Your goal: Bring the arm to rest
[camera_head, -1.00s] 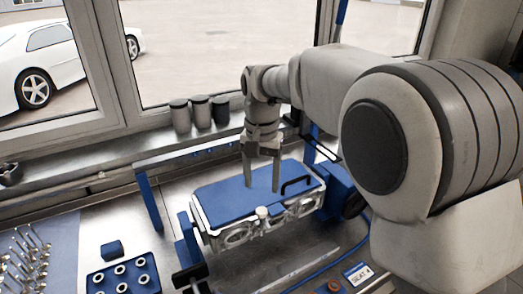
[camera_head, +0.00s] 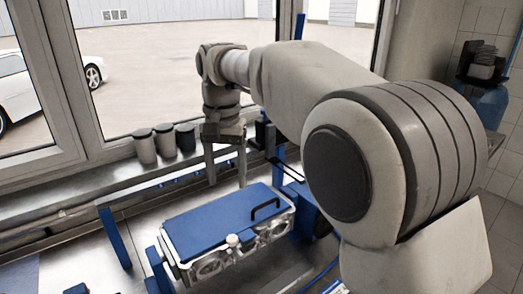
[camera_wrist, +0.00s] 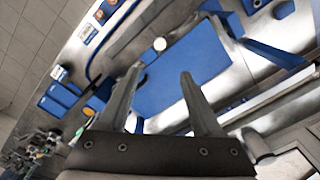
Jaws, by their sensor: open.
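My gripper (camera_head: 226,170) hangs fingers down above the back edge of the engine block (camera_head: 215,254) with a blue top cover (camera_head: 222,222). The fingers are apart, with nothing between them. In the wrist view my gripper (camera_wrist: 160,85) shows two spread fingers, and the blue cover (camera_wrist: 193,66) lies beyond them. My arm reaches in from the right, bent, and hides part of the bench behind it. A black handle (camera_head: 265,209) stands on the right part of the cover.
Several grey canisters (camera_head: 166,141) stand on the window sill at left. A blue upright post (camera_head: 115,238) stands left of the engine. A blue container (camera_head: 487,103) is at the far right. Blue trays (camera_wrist: 62,98) show at left in the wrist view.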

